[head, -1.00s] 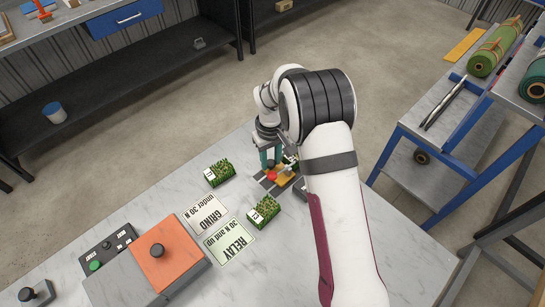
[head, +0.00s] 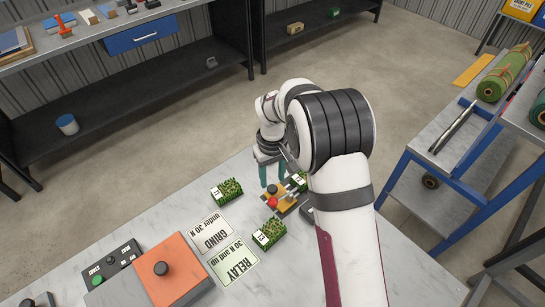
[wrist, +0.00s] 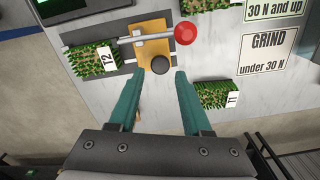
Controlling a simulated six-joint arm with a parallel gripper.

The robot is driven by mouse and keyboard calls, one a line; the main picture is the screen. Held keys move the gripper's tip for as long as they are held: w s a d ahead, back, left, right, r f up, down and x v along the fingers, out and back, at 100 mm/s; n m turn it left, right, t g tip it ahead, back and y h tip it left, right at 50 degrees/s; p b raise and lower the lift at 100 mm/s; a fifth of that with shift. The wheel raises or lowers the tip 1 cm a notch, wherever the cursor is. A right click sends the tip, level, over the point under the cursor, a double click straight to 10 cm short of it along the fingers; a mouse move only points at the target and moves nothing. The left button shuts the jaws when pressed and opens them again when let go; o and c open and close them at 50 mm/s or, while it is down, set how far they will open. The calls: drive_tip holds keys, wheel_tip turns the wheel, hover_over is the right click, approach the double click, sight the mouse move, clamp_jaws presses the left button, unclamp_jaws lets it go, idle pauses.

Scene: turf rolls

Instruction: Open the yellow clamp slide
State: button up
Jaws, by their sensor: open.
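The yellow clamp slide (head: 285,195) sits on a dark grey base on the marble bench. It also shows in the wrist view (wrist: 150,40), with a black knob (wrist: 160,64) at its near end. A pale rod with a red ball (wrist: 185,33) at its end crosses the slide; the ball also shows in the head view (head: 272,203). Turf piece 12 (wrist: 92,60) lies left of the slide in the wrist view. My gripper (wrist: 158,75) is open and empty. Its teal fingertips lie either side of the knob in that view; their height above it is unclear.
Turf piece 11 (wrist: 217,95) lies close to the right finger. Another turf piece (head: 268,235) lies beside the RELAY card (head: 235,260); the GRIND card (head: 210,232) is behind it. An orange-topped unit (head: 165,268) and a button panel (head: 112,265) stand at the left.

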sight(272, 188)
wheel_tip(272, 188, up, 12)
drive_tip(key=shift+f, duration=0.1)
drive_tip(key=s+d+r+m, duration=0.4)
drive_tip(key=s+d+r, duration=0.2)
drive_tip(key=s, duration=0.5)
drive_tip(key=s+d+f+m+y, duration=0.1)
drive_tip(key=s+d+m, duration=0.1)
drive_tip(key=s, duration=0.7)
drive_tip(key=s+d+f+m, duration=0.2)
drive_tip(key=s+m, duration=0.3)
drive_tip(key=s, duration=0.5)
drive_tip(key=shift+s+m+y, duration=0.2)
drive_tip(key=shift+m+y, duration=0.1)
drive_tip(key=shift+y, duration=0.1)
